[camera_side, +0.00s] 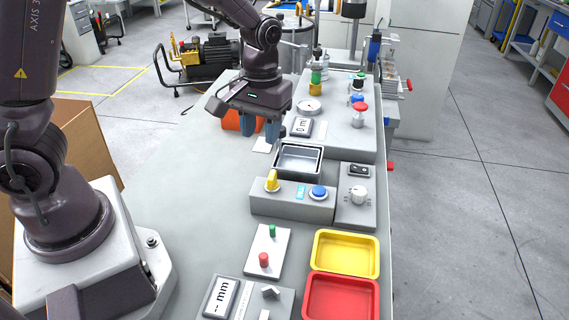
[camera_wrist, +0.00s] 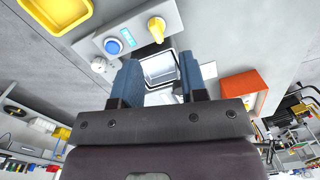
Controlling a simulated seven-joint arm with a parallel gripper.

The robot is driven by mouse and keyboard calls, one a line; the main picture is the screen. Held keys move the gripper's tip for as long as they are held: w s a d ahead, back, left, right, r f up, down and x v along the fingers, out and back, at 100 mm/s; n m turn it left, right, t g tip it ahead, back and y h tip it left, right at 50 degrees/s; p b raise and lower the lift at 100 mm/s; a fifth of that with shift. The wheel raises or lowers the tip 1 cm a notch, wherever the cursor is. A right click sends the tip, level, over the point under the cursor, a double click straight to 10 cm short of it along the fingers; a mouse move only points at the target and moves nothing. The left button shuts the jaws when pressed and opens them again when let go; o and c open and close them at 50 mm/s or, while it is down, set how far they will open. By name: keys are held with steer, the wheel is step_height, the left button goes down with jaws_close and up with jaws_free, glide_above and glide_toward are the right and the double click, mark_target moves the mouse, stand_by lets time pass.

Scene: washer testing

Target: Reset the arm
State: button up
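My gripper (camera_side: 260,132) hangs above the bench, left of the metal basin and apart from it. Its two blue fingers point down with a clear gap between them and nothing held. In the wrist view my gripper (camera_wrist: 160,66) also shows its fingers spread, with the metal basin (camera_wrist: 159,67) beyond them. The basin (camera_side: 299,158) looks empty in the side view. No washer can be made out in either view.
A grey control box with a yellow knob (camera_side: 272,181) and blue button (camera_side: 319,192) adjoins the basin. A yellow tray (camera_side: 346,254) and red tray (camera_side: 341,298) stand at the front. An orange box (camera_side: 231,121) is behind my gripper. Bare bench lies left.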

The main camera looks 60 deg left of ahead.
steer(key=s+d+r+m+t, duration=0.1)
steer(key=s+r+m+t, duration=0.5)
steer(key=s+r, duration=0.8)
steer(key=shift+r, duration=0.5)
